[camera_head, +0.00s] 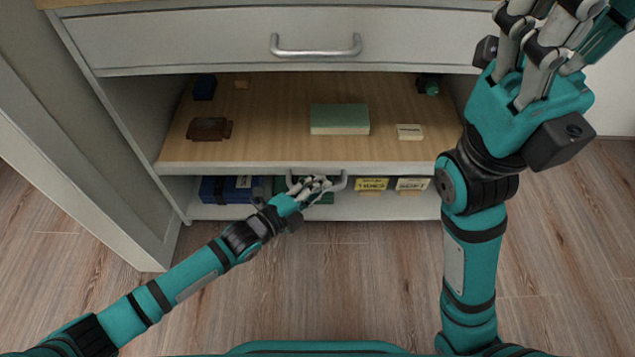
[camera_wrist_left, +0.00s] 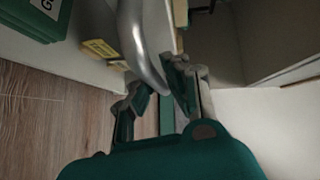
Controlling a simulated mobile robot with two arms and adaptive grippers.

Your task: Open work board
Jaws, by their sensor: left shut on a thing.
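The work board (camera_head: 270,130) is a light wooden panel with a pale front edge, under a closed-looking white drawer. Its curved metal handle (camera_head: 341,182) sits at the middle of that front edge. My left gripper (camera_head: 310,185) is shut on the handle, reaching it from the lower left. In the left wrist view the grey handle (camera_wrist_left: 138,40) passes down between the fingers of the left gripper (camera_wrist_left: 162,92). My right gripper (camera_head: 550,35) is raised at the upper right, away from the board, and its fingertips are cut off.
On the board lie a green box (camera_head: 339,119), a brown object (camera_head: 209,129), a dark blue item (camera_head: 204,87) and a small pale block (camera_head: 410,132). A lower shelf (camera_head: 385,206) holds blue, green and yellow-labelled boxes. The wood floor (camera_head: 330,275) in front is clear.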

